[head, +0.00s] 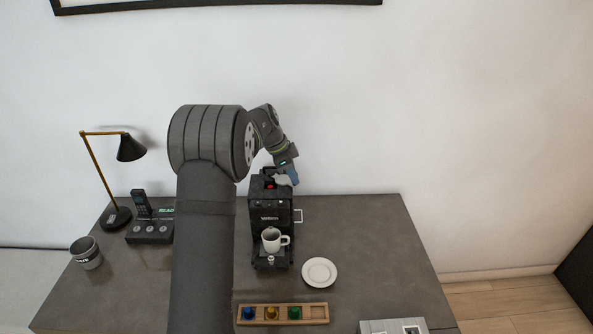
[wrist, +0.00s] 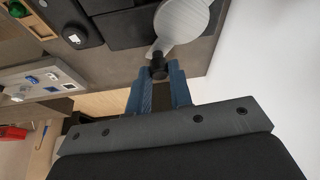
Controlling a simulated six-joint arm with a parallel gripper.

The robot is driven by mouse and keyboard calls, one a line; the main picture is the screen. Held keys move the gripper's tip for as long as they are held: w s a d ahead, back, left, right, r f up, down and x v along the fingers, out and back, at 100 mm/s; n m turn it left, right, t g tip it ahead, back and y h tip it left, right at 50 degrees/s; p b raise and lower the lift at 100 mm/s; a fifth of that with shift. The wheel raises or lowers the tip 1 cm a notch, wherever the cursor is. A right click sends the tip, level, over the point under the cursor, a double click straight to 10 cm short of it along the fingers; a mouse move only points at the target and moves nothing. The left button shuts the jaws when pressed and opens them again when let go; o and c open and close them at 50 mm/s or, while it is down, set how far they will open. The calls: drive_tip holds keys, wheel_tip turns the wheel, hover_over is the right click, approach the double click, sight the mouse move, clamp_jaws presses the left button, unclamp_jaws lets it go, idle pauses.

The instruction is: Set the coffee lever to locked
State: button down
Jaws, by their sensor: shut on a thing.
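The black coffee machine (head: 268,205) stands upright on the grey vanity, with a white mug (head: 270,240) in its front. A light grey lever (head: 282,180) is at the machine's top; in the wrist view it shows as a rounded grey plate (wrist: 182,20) with a short black knob (wrist: 158,66). My fingers hide part of the lever in the head view, and I cannot read a lock mark.
A wooden pod tray (head: 318,313) and a white saucer (head: 319,272) lie in front of the machine.

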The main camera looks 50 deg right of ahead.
drive_tip(key=a+m, duration=0.2)
drive_tip(key=shift+w+a+m+g+y, duration=0.15)
drive_tip(key=shift+m+g+y, duration=0.15)
drive_tip(key=shift+m+y, duration=0.1)
drive_tip(key=a+m, duration=0.1)
drive_tip(key=a+m+y, duration=0.1)
drive_tip(key=shift+w+m+g, duration=0.3)
drive_tip(key=shift+m+g, duration=0.1)
drive_tip(key=shift+w+a+m+y, duration=0.25)
drive_tip(key=shift+a+m, duration=0.2)
drive_tip(key=shift+m, duration=0.15)
drive_tip(key=shift+w+a+m+y, duration=0.2)
drive_tip(key=shift+a+m, duration=0.25)
drive_tip(key=shift+m, duration=0.15)
drive_tip(key=shift+w+a+m+y, duration=0.45)
drive_tip(key=shift+w+a+m, duration=0.25)
drive_tip(key=shift+m, duration=0.6)
drive_tip(key=shift+a, duration=0.1)
drive_tip(key=c, duration=1.3)
unclamp_jaws()
drive_tip(key=v, duration=1.2)
